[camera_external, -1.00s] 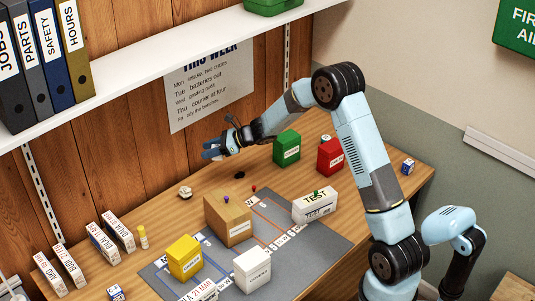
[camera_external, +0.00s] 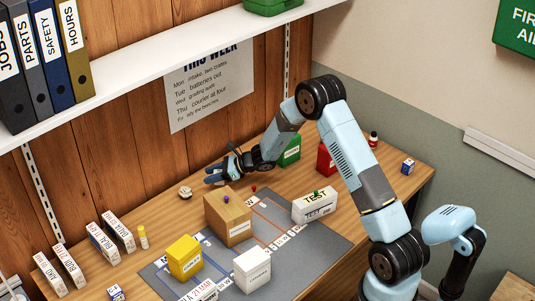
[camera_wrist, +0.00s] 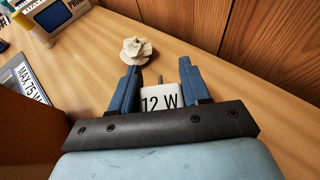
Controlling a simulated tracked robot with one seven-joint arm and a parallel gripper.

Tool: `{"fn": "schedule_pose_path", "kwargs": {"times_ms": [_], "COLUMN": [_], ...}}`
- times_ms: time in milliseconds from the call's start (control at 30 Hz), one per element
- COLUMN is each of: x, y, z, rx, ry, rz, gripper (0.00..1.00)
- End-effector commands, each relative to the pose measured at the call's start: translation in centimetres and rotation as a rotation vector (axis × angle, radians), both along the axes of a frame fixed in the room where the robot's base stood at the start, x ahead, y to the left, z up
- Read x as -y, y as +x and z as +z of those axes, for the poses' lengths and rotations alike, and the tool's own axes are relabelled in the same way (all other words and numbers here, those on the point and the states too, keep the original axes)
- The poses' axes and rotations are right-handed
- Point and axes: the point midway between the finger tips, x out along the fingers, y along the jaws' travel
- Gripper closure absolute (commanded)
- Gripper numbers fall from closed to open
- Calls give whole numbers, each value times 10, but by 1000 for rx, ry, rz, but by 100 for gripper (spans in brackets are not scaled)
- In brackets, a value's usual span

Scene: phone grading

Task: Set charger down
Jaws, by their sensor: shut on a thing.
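My gripper (camera_external: 213,178) is low over the back of the desk, left of the green box. In the wrist view its blue fingers (camera_wrist: 158,76) stand on either side of a white charger (camera_wrist: 160,104) marked "12 W" and hold it. A metal prong points away from the charger. The external view does not show the charger clearly, as the fingers cover it. I cannot tell whether it touches the desk.
A white crumpled or coiled thing (camera_external: 185,192) lies just beyond the fingertips and shows in the wrist view (camera_wrist: 136,50). A brown carton (camera_external: 227,222) stands in front, on a grey mat (camera_external: 325,238). The wooden wall (camera_wrist: 270,45) is close behind.

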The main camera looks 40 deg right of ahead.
Motion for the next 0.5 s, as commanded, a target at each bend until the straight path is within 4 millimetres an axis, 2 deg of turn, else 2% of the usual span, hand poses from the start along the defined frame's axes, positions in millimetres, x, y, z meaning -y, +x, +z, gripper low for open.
{"fn": "schedule_pose_path", "kwargs": {"times_ms": [233,500], "x": [0,0], "y": [0,0], "z": [-31,-33], "rx": [-2,0], "ry": [-1,-1], "rz": [0,-1], "gripper": [85,85]}}
